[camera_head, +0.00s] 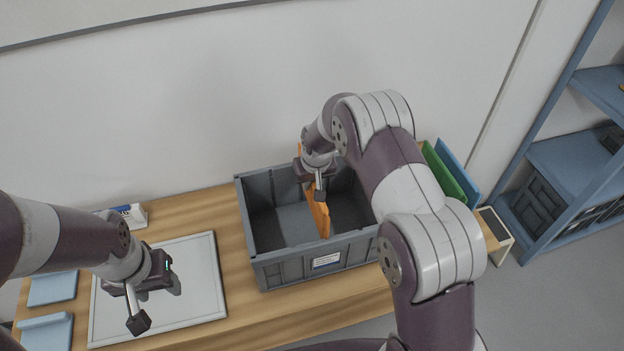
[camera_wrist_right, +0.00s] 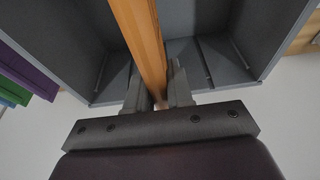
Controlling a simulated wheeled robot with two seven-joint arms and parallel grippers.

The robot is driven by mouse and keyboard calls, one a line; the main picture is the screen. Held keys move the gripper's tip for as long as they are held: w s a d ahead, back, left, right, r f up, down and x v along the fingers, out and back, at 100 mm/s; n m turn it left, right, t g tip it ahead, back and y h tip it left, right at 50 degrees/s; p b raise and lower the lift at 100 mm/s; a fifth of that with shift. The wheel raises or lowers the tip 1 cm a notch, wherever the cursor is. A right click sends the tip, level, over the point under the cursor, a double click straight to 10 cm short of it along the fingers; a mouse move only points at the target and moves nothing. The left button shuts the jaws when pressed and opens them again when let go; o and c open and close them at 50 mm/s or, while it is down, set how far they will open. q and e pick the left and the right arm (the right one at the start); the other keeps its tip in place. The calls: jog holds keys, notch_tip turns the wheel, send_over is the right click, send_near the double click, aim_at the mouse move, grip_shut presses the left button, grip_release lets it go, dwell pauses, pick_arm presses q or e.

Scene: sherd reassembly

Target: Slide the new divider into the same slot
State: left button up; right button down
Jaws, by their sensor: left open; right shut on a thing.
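An orange divider (camera_head: 320,216) stands on edge in the grey crate (camera_head: 258,264), across its middle. My right gripper (camera_head: 319,190) is above the crate and shut on the divider's upper edge. In the right wrist view the divider (camera_wrist_right: 143,40) runs between the two fingers (camera_wrist_right: 160,98), and the crate's ribbed walls (camera_wrist_right: 215,62) show on both sides. I cannot tell whether the divider is seated in a slot. My left gripper (camera_head: 138,306) is open and empty above the white-grey board at the left, away from the crate.
A grey-framed board (camera_head: 205,290) lies on the wooden table (camera_head: 190,207). Blue pads (camera_head: 48,328) lie at its left and a small white box (camera_head: 132,214) behind it. Green (camera_head: 442,174) and blue (camera_head: 460,172) panels stand right of the crate. A blue shelf (camera_head: 560,160) is far right.

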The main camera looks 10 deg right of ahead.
aim_at(312, 208)
jog(key=shift+f+b, duration=0.95)
jog(key=shift+f, duration=0.65)
jog(key=shift+f+b, duration=3.25)
jog(key=shift+f, duration=1.1)
jog(key=c, duration=0.9)
grip_release()
jog(key=shift+r, duration=0.1)
jog(key=b+v, duration=0.1)
jog(key=v, duration=1.1)
jog(key=shift+r+b, duration=0.3)
jog(key=shift+b, duration=0.05)
jog(key=shift+s+f, duration=0.1)
